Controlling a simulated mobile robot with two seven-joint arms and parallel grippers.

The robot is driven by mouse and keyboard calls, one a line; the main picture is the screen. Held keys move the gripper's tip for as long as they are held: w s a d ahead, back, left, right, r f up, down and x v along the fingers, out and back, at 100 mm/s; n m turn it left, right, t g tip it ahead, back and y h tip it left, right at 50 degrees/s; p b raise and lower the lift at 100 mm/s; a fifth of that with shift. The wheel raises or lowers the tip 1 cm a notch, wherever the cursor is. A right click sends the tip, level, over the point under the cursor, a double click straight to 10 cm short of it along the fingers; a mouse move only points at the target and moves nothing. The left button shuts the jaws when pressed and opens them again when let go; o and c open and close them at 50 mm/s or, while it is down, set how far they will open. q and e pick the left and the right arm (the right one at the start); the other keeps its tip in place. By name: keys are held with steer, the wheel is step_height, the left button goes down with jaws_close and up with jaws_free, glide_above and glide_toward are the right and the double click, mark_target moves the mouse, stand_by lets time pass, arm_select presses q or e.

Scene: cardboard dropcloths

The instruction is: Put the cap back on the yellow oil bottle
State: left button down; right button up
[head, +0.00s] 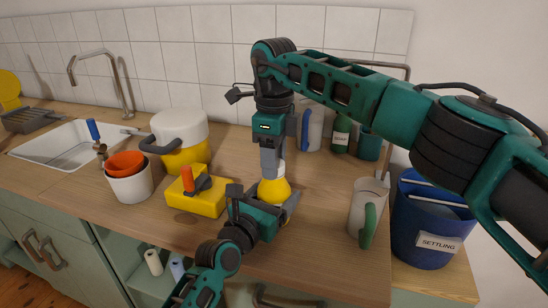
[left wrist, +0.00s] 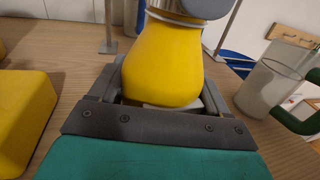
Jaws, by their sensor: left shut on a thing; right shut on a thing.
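The yellow oil bottle (head: 273,191) stands upright on the wooden counter, and its round yellow body fills the middle of the left wrist view (left wrist: 163,65). My left gripper (head: 284,207) is shut around the bottle's lower body, with its fingers on both sides. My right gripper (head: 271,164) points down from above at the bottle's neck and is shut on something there. That is probably the cap, but the fingers hide it. A grey rounded piece (left wrist: 203,7) shows over the neck in the left wrist view; I cannot tell whether it is seated.
A yellow block (head: 196,199) with an orange-handled tool stands left of the bottle. Nested pots (head: 130,187) and a white-and-yellow pot (head: 178,128) are farther left. A mug with a green handle (head: 366,205) and a blue bin (head: 425,252) are right. Bottles stand behind.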

steer(key=c, duration=0.3)
steer(key=o, duration=1.2)
steer(key=shift+o, duration=0.2)
steer(key=shift+r, duration=0.1)
step_height(320, 180, up, 12)
arm_select(q)
jaws_free()
steer(key=shift+s, duration=0.1)
